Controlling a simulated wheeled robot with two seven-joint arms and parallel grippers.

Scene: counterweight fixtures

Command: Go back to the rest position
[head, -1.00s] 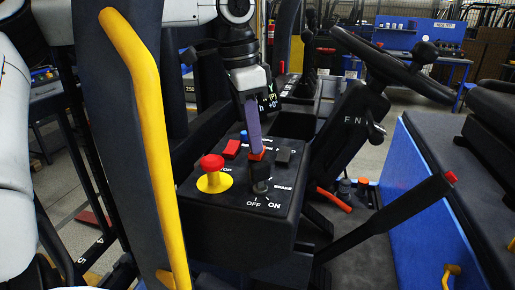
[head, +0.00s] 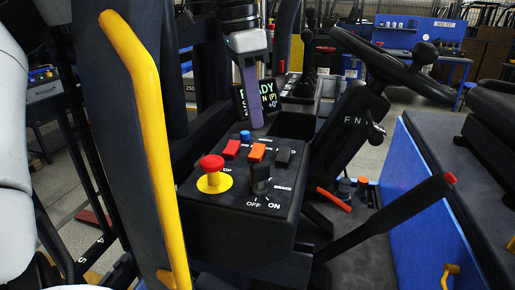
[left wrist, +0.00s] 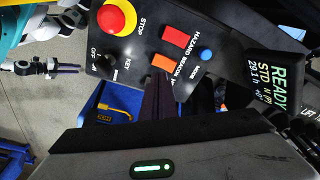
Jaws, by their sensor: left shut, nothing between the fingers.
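My left gripper (head: 256,126) hangs above the back part of the black control panel (head: 245,232) in the head view, fingers pointing down. It is shut and empty, and apart from the switches. In the left wrist view its dark fingers (left wrist: 160,88) show close together, with the orange switch (left wrist: 163,63) beyond them. The orange switch also shows in the head view (head: 257,152), between a red switch (head: 232,149) and a black switch (head: 283,156). Another gripper (left wrist: 80,69), seemingly my right one, shows small at the left of the left wrist view; its jaw state is unclear.
A red stop button on a yellow base (head: 213,182) and a black key knob (head: 261,187) stand on the panel's front. A display (head: 262,95) reading READY stands behind my left fingers. A yellow handrail (head: 147,100), steering wheel (head: 390,65) and black lever (head: 395,215) flank the panel.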

